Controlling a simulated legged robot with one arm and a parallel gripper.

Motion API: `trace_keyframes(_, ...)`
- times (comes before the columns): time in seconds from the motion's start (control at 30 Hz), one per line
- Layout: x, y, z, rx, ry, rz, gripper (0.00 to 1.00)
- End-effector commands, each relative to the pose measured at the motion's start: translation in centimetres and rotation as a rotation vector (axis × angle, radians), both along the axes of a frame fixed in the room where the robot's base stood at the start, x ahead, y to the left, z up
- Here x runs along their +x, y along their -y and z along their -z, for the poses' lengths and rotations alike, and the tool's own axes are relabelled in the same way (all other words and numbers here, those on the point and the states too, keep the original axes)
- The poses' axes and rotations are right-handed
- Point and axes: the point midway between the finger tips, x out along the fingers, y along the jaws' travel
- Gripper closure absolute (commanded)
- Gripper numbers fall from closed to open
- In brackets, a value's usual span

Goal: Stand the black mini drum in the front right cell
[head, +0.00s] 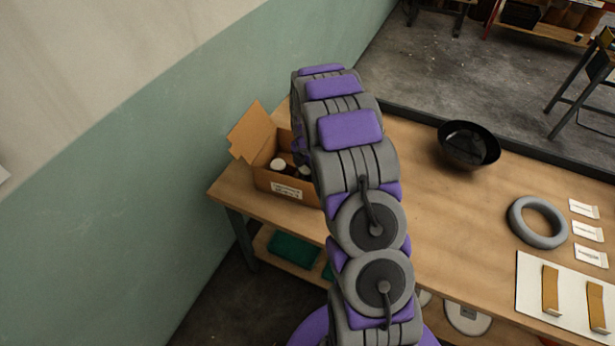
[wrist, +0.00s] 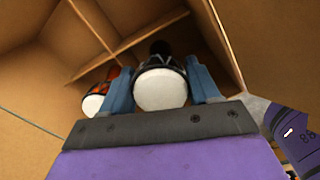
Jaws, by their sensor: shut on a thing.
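My gripper (wrist: 160,78) is shut on the black mini drum (wrist: 158,63), one blue-grey finger on each side. Its round white head faces the wrist camera and its dark patterned body points away, toward the box's dividers. I cannot tell whether its foot touches the box floor. The cardboard box (head: 284,185) stands at the left end of the table; its dividers (wrist: 112,45) show in the wrist view. Another drum (wrist: 97,100), orange and black with a white head, is in the box left of my gripper. In the head view my arm hides the gripper and part of the box.
The wooden table (head: 445,225) holds a black bowl (head: 468,145), a grey ring (head: 538,222), small white cards (head: 587,231) and a white board (head: 570,295) with tan strips. A wall (head: 150,190) runs close behind the box's open flap (head: 250,130).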

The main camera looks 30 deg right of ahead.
Motion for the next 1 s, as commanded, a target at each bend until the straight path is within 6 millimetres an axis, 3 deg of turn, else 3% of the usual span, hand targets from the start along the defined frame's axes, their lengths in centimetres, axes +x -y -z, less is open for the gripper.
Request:
trace_keyframes(0.2, -0.1, 0.2, 3.0, 0.004, -0.004, 0.001, 0.7)
trace_keyframes(0.53, 0.0, 0.1, 3.1, 0.003, -0.002, 0.001, 0.7)
trace_keyframes(0.57, 0.0, 0.1, 3.1, 0.002, -0.002, 0.001, 0.36)
trace_keyframes(0.6, 0.0, 0.1, 3.1, 0.002, -0.002, 0.001, 0.33)
trace_keyframes(0.67, 0.0, 0.1, 3.0, 0.001, -0.001, 0.001, 0.29)
trace_keyframes(1.0, 0.0, 0.2, 2.3, 0.002, 0.0, 0.001, 0.29)
